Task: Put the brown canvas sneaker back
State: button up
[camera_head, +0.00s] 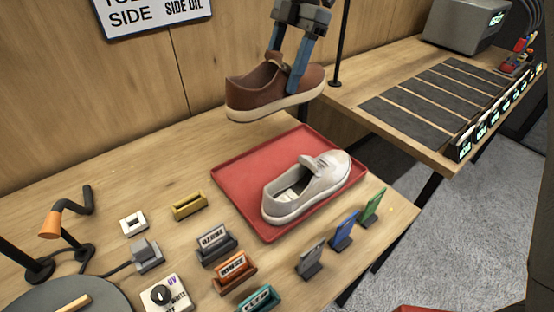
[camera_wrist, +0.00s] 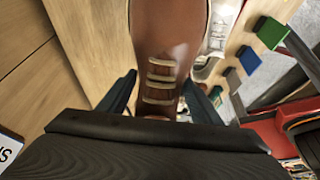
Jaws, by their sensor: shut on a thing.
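The brown canvas sneaker (camera_head: 262,92) hangs in the air above the back of the table, its pale sole down and its toe to the right. My gripper (camera_head: 296,80) is shut on the sneaker from above; its blue fingers reach down to the shoe's upper. In the wrist view the sneaker (camera_wrist: 168,40) runs between the two fingers (camera_wrist: 158,95), with its laces facing me. A white sneaker (camera_head: 308,186) lies on the red tray (camera_head: 238,172) below. The side of the brown sneaker facing away is hidden.
A side table at the right bears dark mats (camera_head: 412,119) and a row of lit labels (camera_head: 489,131). Coloured cards (camera_head: 344,232), labelled blocks (camera_head: 234,270) and a lamp (camera_head: 52,225) crowd the front of the table.

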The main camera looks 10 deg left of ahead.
jog(key=shift+w+f+b, duration=0.2)
jog(key=shift+f+b, duration=0.1)
jog(key=shift+f, duration=2.95)
jog(key=shift+w+f+b, duration=0.15)
jog(key=shift+f+b, duration=0.15)
jog(key=shift+f, duration=3)
jog(key=shift+w+f+b, duration=0.2)
jog(key=shift+f+b, duration=0.1)
jog(key=shift+f, duration=2.95)
jog(key=o, duration=1.4)
jog(key=shift+f, duration=0.1)
jog(key=shift+o, duration=0.2)
jog(key=b+v, duration=0.3)
jog(key=v, duration=0.9)
